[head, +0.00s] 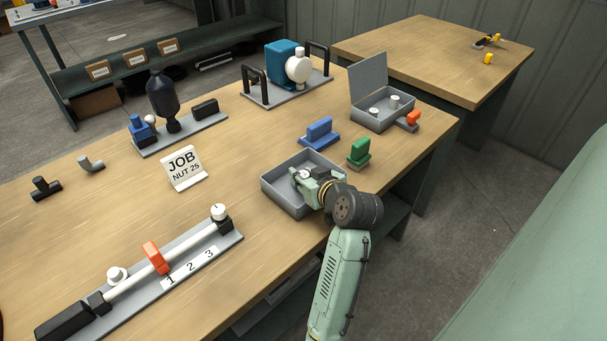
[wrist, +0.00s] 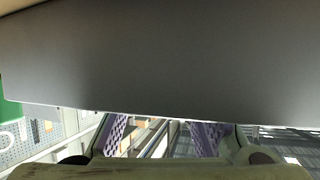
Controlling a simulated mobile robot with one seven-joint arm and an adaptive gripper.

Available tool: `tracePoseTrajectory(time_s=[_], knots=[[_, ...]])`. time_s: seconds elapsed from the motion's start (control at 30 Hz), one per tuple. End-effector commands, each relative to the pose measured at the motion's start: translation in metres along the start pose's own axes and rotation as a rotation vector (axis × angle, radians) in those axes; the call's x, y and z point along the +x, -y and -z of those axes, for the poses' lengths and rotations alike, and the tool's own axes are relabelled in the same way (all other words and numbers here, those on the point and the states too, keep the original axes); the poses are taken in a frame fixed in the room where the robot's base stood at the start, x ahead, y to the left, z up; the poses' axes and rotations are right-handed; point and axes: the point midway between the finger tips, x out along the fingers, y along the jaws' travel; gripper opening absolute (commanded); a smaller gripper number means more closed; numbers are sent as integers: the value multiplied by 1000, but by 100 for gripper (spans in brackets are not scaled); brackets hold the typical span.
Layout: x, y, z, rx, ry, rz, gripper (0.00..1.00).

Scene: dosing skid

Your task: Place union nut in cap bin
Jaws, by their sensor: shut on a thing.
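My gripper (head: 306,179) reaches into the open grey bin (head: 270,195) near the table's right front edge, which I take for the cap bin. It is shut on a small white round piece (head: 302,173), seemingly the union nut, partly hidden by the fingers. In the wrist view a large grey surface (wrist: 160,60), probably the bin's wall, fills most of the picture. The finger pads (wrist: 160,138) show below it, and the held piece is hidden there. I cannot tell whether the piece touches the bin floor.
Blue (head: 320,132) and green (head: 358,152) blocks stand just behind the bin. A lidded grey box (head: 382,108) with white round pieces is at the back right. A job card (head: 184,168) reads "NUT 25". A pipe rig (head: 140,275) lies at front left.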

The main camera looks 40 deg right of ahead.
Motion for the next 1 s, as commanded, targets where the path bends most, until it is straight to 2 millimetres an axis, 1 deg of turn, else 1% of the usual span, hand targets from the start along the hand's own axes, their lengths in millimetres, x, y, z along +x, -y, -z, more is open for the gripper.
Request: tracePoseTrajectory(time_s=[0.27, 0.4, 0.43, 0.7, 1.0], knots=[[1, 0, -2, -2, -2, 0, 4], [3, 0, -6, -2, -1, 0, 4], [2, 0, -5, -2, -1, 0, 25], [2, 0, -4, -1, -1, 0, 43], [1, 0, -3, -2, -1, 0, 43]])
